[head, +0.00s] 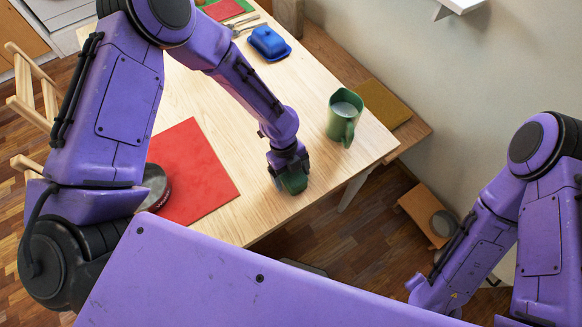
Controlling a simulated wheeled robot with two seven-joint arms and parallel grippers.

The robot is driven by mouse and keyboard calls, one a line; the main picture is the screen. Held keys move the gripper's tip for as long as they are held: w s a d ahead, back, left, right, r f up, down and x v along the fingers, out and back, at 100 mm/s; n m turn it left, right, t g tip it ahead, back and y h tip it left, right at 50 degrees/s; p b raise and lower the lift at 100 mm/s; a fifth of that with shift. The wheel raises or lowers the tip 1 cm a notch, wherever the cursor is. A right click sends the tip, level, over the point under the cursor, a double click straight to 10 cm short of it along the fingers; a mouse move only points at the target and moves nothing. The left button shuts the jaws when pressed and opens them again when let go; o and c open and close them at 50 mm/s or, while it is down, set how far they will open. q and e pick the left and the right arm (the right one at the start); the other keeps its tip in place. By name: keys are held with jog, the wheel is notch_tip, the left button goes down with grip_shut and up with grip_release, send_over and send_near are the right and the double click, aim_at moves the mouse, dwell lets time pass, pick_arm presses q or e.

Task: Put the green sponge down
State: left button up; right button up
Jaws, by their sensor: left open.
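The green sponge (294,182) is at the wooden table's surface, near the table's front edge. My left gripper (289,168) is directly over the sponge with its jaws open, and its fingers hide part of the sponge. The sponge appears to rest on the table (240,120), though its underside is hidden. My right arm comes down at the right of the picture, and its gripper is not visible.
A green mug (344,117) stands right of the left gripper. A blue butter dish (268,43) lies farther back. A red mat (195,172) lies to the left. Bare wood surrounds the sponge; the table's edge is close.

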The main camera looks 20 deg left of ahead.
pick_arm(q)
jog(key=b+v, duration=0.2)
jog(key=v, duration=1)
